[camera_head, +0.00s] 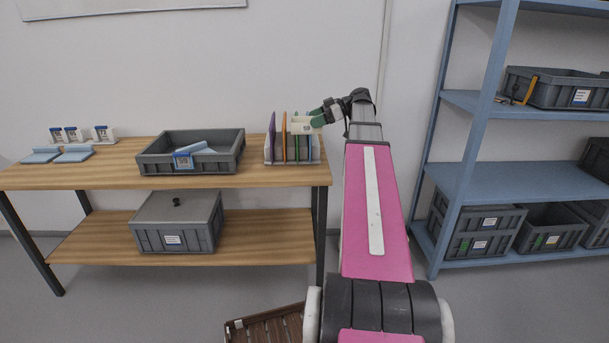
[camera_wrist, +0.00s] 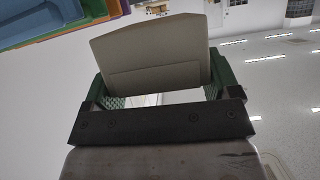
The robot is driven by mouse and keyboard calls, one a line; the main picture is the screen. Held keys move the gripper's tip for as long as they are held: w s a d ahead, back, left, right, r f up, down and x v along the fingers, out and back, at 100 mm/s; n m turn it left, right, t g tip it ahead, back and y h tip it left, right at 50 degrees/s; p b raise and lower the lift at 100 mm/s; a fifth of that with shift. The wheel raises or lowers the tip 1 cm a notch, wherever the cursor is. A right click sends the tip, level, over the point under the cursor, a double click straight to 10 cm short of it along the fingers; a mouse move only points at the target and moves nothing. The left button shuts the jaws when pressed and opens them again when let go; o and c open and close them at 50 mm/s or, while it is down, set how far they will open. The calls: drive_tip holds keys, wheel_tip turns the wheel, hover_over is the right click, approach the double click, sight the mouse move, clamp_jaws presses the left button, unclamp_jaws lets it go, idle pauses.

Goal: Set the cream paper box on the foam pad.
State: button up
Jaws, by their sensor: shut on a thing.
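My gripper (camera_head: 317,117) is shut on the cream paper box (camera_head: 300,128) above the right end of the wooden table. The box (camera_wrist: 150,52) fills the space between the green fingers in the wrist view, with a plain face showing. In the head view it is small, close to the tops of the upright boards and partly behind the fingers; I cannot tell whether it touches them. Two light blue pads, which look like foam, lie at the table's left end: a left pad (camera_head: 40,157) and a right pad (camera_head: 74,155). Their tops look bare.
A rack (camera_head: 308,160) holds several coloured upright boards under my gripper. A grey crate (camera_head: 150,164) with a light blue piece (camera_head: 202,149) stands mid-table. White items with blue labels (camera_head: 104,133) stand behind the pads. A lidded bin (camera_head: 175,237) sits on the lower shelf. Blue shelving (camera_head: 480,185) stands at right.

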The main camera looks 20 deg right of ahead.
wheel_tip(320, 180, down, 18)
drive_tip(key=shift+r, duration=0.2)
idle(0.5)
drive_tip(key=shift+f, duration=0.1)
drive_tip(key=o, duration=0.8)
drive_tip(key=shift+c, duration=0.2)
drive_tip(key=shift+f, duration=0.1)
